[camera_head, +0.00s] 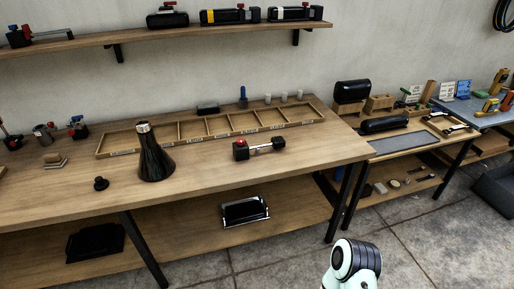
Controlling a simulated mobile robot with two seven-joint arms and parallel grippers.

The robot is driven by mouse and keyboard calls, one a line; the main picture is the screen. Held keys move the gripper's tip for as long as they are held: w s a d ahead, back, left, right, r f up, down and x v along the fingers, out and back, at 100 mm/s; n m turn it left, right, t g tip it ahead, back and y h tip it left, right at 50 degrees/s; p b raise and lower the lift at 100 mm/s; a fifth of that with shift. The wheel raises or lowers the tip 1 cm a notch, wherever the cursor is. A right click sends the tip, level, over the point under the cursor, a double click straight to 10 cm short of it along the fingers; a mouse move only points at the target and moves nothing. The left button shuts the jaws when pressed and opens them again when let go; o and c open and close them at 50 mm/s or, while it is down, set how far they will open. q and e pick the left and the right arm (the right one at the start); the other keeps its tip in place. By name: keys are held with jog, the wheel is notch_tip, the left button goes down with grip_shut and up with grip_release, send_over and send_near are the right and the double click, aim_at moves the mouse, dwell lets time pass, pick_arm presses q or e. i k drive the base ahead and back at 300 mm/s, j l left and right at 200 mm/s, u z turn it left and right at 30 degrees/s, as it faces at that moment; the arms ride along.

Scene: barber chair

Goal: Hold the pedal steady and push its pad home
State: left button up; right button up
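A small part with a metal rod (262,148) lies on the workbench right of centre. It has a black block with a red top at its left end and a black block at its right end; it may be the pedal with its pad. I cannot tell whether the right block sits fully on the rod. Part of my arm shows at the bottom right, apart from the bench; neither gripper is in view.
A black cone with a chrome top (155,160) stands on the wooden workbench (205,180). A divided wooden tray (163,135) lies behind it. A chrome-framed black pad (245,210) is on the lower shelf. A wall shelf (150,41) hangs above. The bench front is mostly clear.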

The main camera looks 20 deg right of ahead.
aim_at(278, 142)
jog(key=l+u, duration=0.5)
jog(key=l, duration=2.6)
jog(key=k+l, duration=0.1)
jog(key=k, duration=0.65)
jog(key=i, duration=0.1)
